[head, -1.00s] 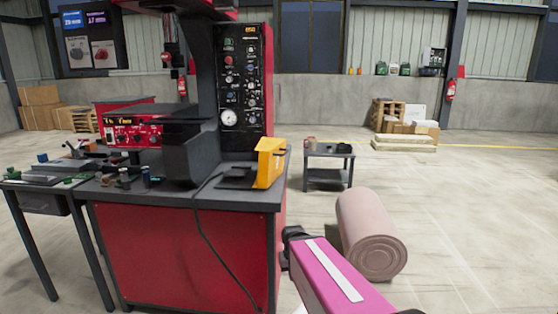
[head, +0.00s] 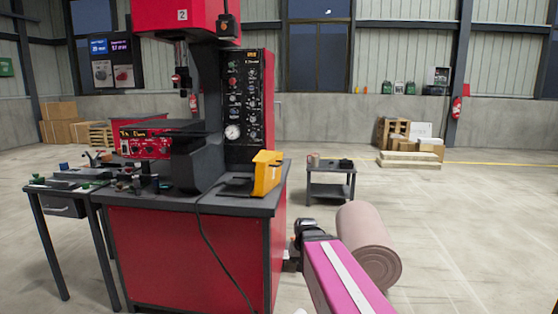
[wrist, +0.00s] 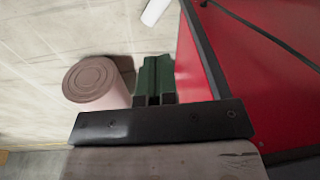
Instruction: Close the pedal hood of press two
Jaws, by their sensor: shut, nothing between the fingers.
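Press two is the red and black machine whose red head (head: 182,15) carries a "2". Its yellow pedal hood (head: 267,173) stands raised on edge at the right end of the dark bench top (head: 230,205). A low black pedal base (head: 236,187) lies just left of it, with a cable running from it. The hood is not in the wrist view. My gripper (head: 303,230) is to the right of the press cabinet, lower than the hood and apart from it. In the wrist view its green fingers (wrist: 153,78) are together and empty beside the red cabinet side (wrist: 255,70).
A pink roll (head: 367,245) lies on the floor right of my arm. A small dark table (head: 331,190) stands behind. A side table (head: 62,188) with small parts adjoins the bench at left. The black cable (head: 220,255) hangs down the cabinet front.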

